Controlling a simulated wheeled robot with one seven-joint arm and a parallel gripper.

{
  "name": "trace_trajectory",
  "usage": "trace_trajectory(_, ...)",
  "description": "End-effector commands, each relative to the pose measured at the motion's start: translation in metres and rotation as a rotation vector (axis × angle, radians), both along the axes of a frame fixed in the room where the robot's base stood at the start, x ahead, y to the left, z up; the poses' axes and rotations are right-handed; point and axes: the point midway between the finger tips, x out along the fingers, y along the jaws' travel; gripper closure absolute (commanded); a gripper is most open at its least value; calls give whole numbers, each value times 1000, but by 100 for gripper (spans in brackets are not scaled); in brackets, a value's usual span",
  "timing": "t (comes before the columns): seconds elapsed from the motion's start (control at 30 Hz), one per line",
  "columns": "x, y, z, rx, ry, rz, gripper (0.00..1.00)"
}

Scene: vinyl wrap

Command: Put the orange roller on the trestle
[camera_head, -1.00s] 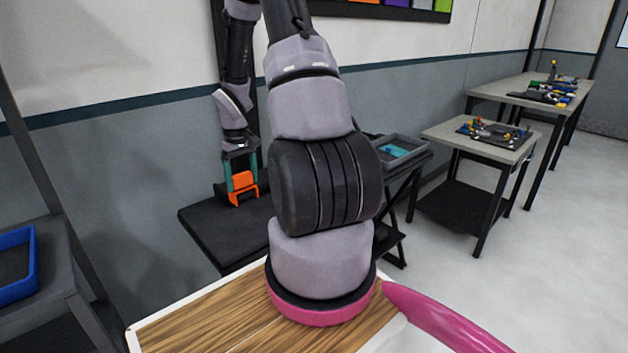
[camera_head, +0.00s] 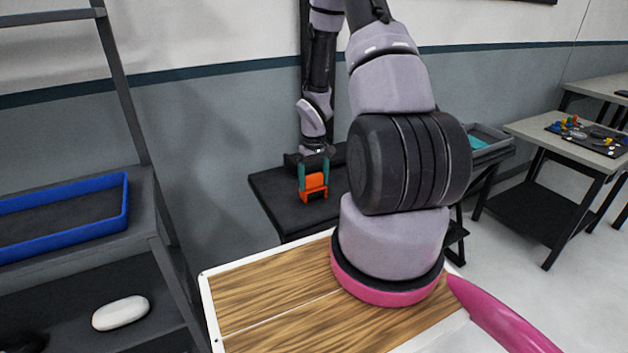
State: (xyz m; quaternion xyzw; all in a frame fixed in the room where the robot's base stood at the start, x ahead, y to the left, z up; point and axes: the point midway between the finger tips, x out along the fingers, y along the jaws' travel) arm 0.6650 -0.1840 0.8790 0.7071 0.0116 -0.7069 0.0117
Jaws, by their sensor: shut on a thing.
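My gripper (camera_head: 314,174) points down at the end of the arm, with teal fingers shut on the orange roller (camera_head: 314,184). The roller shows as a small orange piece with a notch at its lower edge. Behind and below it in the picture is a black-topped stand (camera_head: 275,194) with crossed legs, which looks like the trestle. The roller overlaps the stand's top in the picture; I cannot tell whether it touches it. My own arm hides the middle of the stand.
A grey tray with a teal inside (camera_head: 489,143) is at the stand's right end. At left, a dark shelf rack (camera_head: 160,215) holds a blue tray (camera_head: 124,215) and a white oval object (camera_head: 120,312). A grey-topped table (camera_head: 535,129) with small coloured parts is at right.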

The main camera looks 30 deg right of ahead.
Motion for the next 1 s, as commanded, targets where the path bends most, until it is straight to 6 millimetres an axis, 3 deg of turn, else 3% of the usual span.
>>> trace_trajectory(0.23,0,0,-5,0,0,1,57)
trace_trajectory(0.3,0,0,-7,0,1,1,74)
trace_trajectory(0.33,0,0,-8,0,1,1,73)
trace_trajectory(0.37,0,0,-9,0,1,1,83)
trace_trajectory(0.57,-2,0,-14,1,6,1,83)
trace_trajectory(0.6,-3,0,-14,1,8,1,1)
trace_trajectory(0.87,-4,0,-10,2,9,-1,0)
trace_trajectory(1.0,-2,0,11,1,3,-1,0)
